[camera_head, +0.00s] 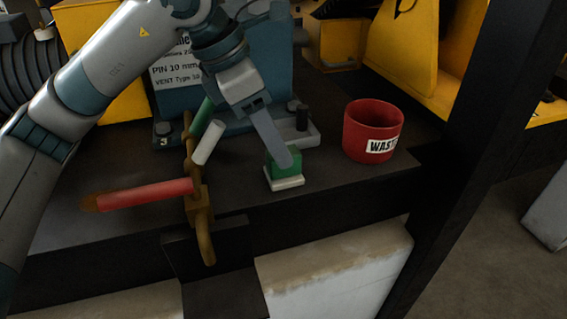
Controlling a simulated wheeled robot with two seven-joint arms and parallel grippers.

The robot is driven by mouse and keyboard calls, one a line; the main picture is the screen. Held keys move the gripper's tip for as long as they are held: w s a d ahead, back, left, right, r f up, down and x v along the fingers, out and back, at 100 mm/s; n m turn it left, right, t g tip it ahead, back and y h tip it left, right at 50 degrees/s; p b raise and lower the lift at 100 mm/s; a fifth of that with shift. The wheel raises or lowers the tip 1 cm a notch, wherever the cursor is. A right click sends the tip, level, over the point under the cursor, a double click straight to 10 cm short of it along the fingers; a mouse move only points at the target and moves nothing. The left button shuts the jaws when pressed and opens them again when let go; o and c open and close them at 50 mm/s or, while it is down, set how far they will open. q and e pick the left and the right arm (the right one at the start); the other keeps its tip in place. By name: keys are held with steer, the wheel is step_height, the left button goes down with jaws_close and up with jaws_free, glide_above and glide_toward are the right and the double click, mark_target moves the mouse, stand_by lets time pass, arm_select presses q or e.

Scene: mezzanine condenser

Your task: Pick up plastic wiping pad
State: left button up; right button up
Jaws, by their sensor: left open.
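The wiping pad (285,183) is a small block with a green upper part and a white base. It sits near the front edge of the dark bench, right of centre. My left gripper (284,160) comes down over it from the upper left and is open. One long grey finger shows, with its tip over the green part; the other finger is not clearly visible. I cannot tell whether the finger touches the pad. The pad rests on the bench. My right gripper is not in view.
A red waste bin (371,134) stands right of the pad. A brown clamp-like stand (199,205) with a red handle (147,194) is at the left front. A blue machine (273,65) is behind. A dark post (464,130) rises at right.

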mark_target(278, 179)
arm_select(q)
steer(key=shift+w+d+f+p, duration=0.2)
steer(key=shift+d+f+p, duration=0.15)
steer(key=shift+f+p, duration=0.3)
steer(key=shift+p+x, duration=0.55)
steer(key=shift+x, duration=0.45)
steer(key=shift+w+d+f, duration=0.15)
steer(key=shift+d+f, duration=0.05)
steer(key=shift+f, duration=0.35)
steer(key=c, duration=1.2)
